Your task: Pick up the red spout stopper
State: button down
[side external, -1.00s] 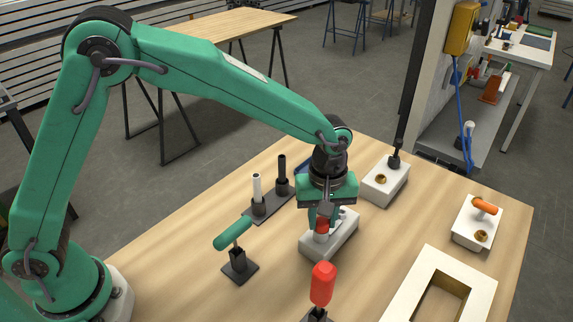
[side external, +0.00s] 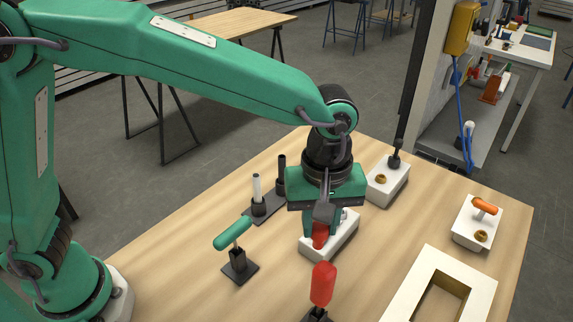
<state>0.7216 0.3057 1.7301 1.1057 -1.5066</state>
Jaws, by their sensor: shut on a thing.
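The red spout stopper (side external: 320,237) is between the fingers of my gripper (side external: 322,228), which is shut on it. It shows just below the fingertips, in front of a white block (side external: 316,255). The spout seen on this block earlier is hidden now behind the stopper and my gripper. The stopper looks lifted clear of the spout, but the gap below it cannot be seen.
A red-handled tool (side external: 323,284) stands upright close in front. A green-handled tool (side external: 232,234) leans in a black stand at left. Black and white posts (side external: 257,188) stand behind. White blocks (side external: 387,184) (side external: 478,228) and a white frame (side external: 410,291) are at right.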

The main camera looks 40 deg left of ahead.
jog(key=shift+s+d+r, duration=0.25)
jog(key=shift+s+r, duration=0.1)
jog(key=shift+s, duration=0.15)
jog(key=shift+s+d+r, duration=0.25)
jog(key=shift+s+r, duration=0.05)
jog(key=shift+s, duration=0.15)
jog(key=shift+r, duration=0.1)
jog(key=shift+r, duration=2.4)
